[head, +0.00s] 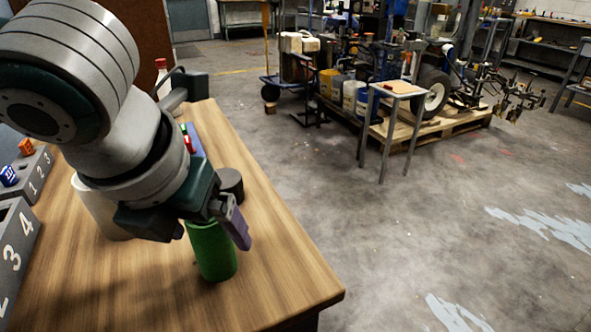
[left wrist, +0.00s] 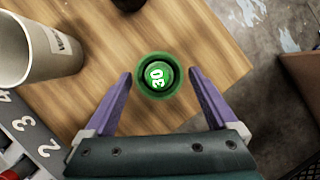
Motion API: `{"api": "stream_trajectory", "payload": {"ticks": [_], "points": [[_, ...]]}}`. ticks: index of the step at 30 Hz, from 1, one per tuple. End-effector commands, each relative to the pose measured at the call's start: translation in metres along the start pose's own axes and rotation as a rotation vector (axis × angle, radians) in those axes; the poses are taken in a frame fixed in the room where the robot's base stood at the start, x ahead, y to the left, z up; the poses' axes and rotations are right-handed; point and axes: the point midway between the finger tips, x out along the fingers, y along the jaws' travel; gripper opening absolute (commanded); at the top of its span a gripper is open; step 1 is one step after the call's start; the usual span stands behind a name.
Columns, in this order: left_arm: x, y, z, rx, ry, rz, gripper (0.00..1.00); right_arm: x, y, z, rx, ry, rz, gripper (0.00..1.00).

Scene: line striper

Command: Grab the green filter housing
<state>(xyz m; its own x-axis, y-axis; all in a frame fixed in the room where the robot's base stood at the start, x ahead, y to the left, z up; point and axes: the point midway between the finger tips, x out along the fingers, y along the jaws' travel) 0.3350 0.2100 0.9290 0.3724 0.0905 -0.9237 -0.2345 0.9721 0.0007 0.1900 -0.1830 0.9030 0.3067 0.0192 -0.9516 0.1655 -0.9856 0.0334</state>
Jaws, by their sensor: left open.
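The green filter housing (head: 212,254) stands upright on the wooden table near its right edge. In the left wrist view its round top (left wrist: 158,76) shows, with a lighter green centre and white markings. My left gripper (head: 212,226) is over and beside the housing in the head view, hiding part of its top. In the left wrist view the two purple fingers of this gripper (left wrist: 160,78) are spread apart, with their tips to the left and right of the housing. Nothing is held between them. My right gripper is not in view.
A pale cup (head: 97,208) stands left of the housing, and a dark round object (head: 230,184) stands behind it. Grey numbered bins (head: 14,250) line the table's left side. A bottle with a red cap (head: 161,74) is at the back. Open floor lies right of the table.

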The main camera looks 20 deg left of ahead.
Motion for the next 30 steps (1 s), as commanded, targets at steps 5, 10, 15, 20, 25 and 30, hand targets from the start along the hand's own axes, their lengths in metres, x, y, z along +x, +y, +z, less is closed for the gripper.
{"api": "stream_trajectory", "payload": {"ticks": [5, 10, 15, 20, 25, 30], "points": [[0.023, 0.000, -0.001, 0.000, 0.002, 0.000, 0.92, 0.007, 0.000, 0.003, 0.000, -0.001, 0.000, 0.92], [0.024, 0.000, -0.001, 0.001, 0.001, -0.001, 0.92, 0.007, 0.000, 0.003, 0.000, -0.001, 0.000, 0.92], [0.024, 0.000, 0.000, 0.000, 0.001, -0.001, 0.82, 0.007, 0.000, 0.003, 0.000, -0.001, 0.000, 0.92], [0.024, 0.000, 0.000, 0.000, 0.001, -0.001, 0.64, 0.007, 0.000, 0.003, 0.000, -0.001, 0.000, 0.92], [0.024, 0.000, 0.000, 0.000, 0.001, -0.001, 0.45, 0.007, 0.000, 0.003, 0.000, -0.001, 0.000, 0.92], [0.023, 0.000, 0.000, 0.000, 0.001, -0.001, 0.26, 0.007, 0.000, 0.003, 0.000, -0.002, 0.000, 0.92]]}}
